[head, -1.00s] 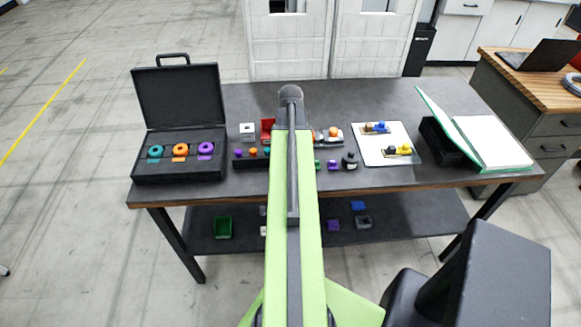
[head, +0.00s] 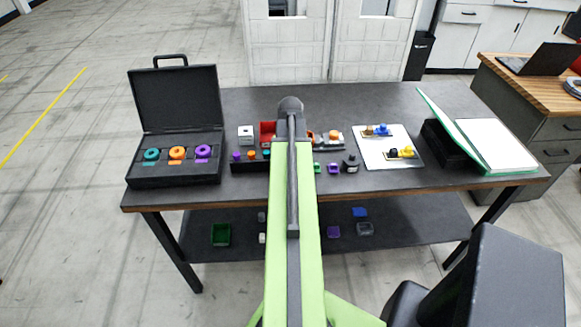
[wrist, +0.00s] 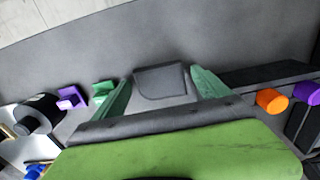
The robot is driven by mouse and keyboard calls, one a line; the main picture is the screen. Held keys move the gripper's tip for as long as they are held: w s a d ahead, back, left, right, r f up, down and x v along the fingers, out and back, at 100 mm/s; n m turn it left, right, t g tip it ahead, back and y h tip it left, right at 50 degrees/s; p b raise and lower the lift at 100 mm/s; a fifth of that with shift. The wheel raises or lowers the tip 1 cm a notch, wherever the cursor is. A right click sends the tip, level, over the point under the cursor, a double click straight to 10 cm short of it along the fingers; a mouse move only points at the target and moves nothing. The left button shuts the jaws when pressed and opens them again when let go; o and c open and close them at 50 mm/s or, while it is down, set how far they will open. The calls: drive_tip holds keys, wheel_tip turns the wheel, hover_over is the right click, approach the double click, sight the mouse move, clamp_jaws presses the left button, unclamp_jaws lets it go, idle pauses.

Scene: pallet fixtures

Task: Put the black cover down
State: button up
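The black cover (wrist: 160,82) shows in the wrist view as a dark grey, flat-looking piece between the two green fingers. My gripper (wrist: 161,78) appears shut on it, with a finger at each side. A bare stretch of the dark table (wrist: 235,50) lies beyond it. In the head view my green arm hides the gripper and the cover. Whether the cover touches the table cannot be told.
An open black case (head: 175,170) with coloured rings stands at the left. A purple block (wrist: 72,97) and a green block (wrist: 103,92) sit close to one finger. An orange cylinder (wrist: 272,100) is at the other side. A white tray (head: 372,155) and green binder (head: 495,145) lie right.

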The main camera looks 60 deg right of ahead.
wheel_tip(320, 180, up, 12)
drive_tip(key=p, duration=1.2)
drive_tip(key=shift+r, duration=0.15)
drive_tip(key=w+a+n, duration=0.3)
drive_tip(key=w+a, duration=0.6)
drive_tip(key=a, duration=0.4)
drive_tip(key=w+a+n, duration=0.3)
drive_tip(key=w+a, duration=0.7)
drive_tip(key=a, duration=0.3)
drive_tip(key=w+a+n, duration=0.2)
drive_tip(key=a+n, duration=0.2)
drive_tip(key=a, duration=2)
drive_tip(key=shift+w+n, duration=0.4)
